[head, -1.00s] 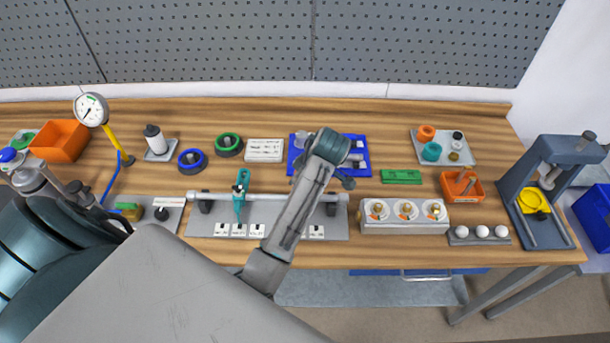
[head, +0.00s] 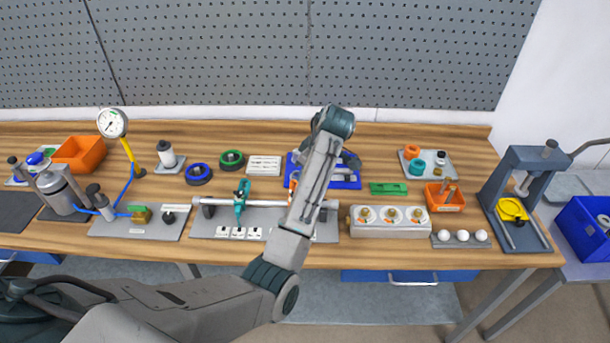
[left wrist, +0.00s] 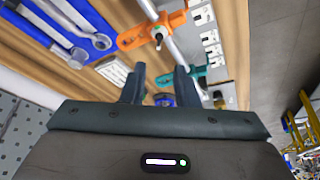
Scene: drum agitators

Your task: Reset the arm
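My left arm comes in from the lower left in the head view and rises over the middle of the bench. Its wrist covers its own fingers there. In the left wrist view my left gripper (left wrist: 158,78) has its two fingers apart, with nothing held between them. An orange clamp (left wrist: 150,32) and a teal clamp (left wrist: 190,75) on a metal rod lie beyond the fingers. In the head view the teal clamp (head: 241,200) stands on the rod, and the forearm hides most of the orange one. My right gripper is not in view.
A blue tool tray (head: 350,181) lies partly behind the arm. A gauge (head: 112,123) on a yellow stem and an orange bin (head: 80,154) stand left. A white block with three round fittings (head: 390,222) and a grey press (head: 520,190) stand right.

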